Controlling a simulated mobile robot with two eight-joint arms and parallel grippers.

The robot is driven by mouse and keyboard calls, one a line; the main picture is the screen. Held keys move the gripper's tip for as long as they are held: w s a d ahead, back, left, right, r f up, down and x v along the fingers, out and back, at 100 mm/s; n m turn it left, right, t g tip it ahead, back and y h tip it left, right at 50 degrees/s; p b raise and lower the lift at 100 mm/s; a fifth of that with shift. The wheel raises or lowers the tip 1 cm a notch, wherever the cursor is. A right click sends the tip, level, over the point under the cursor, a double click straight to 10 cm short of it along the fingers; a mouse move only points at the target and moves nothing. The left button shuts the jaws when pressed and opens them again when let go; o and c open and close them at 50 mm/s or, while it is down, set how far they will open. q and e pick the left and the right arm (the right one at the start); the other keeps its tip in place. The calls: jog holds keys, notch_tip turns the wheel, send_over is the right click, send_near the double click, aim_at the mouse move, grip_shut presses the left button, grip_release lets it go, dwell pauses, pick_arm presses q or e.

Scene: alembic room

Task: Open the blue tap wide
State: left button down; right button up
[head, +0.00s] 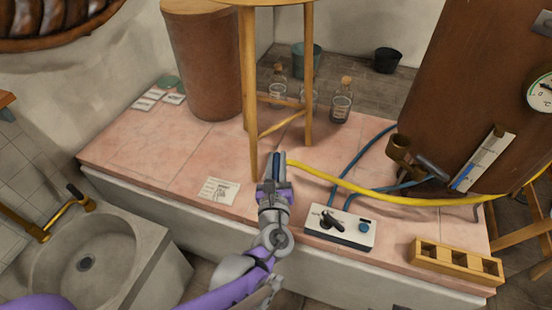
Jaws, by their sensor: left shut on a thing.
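My left gripper (274,160) reaches over the pink tiled bench, near the foot of the wooden stand. A yellow hose (370,197) runs right from beside the fingertips. My right gripper is not in view.
A control box (340,228) with a black knob and a blue knob sits right of my left arm. A wooden rack (456,262) lies at the front right. Glass bottles (341,105) stand behind the wooden stand (308,75). A stone basin (95,250) is at left.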

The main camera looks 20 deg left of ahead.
pick_arm(q)
jog(key=shift+m+h, duration=0.6)
jog(key=shift+h, duration=0.3)
jog(key=shift+m+t+h+p, duration=0.3)
jog(key=shift+m+h+p, duration=0.1)
jog(key=shift+h, duration=0.2)
jog(key=shift+d, duration=0.1)
jog(key=c, duration=0.8)
grip_release()
jog(key=shift+o, duration=0.2)
jog(key=shift+s, duration=0.15)
jog(key=s+p, duration=0.1)
jog(key=s, duration=0.9)
jog(key=shift+s+d, duration=0.25)
jog(key=shift+d, duration=0.2)
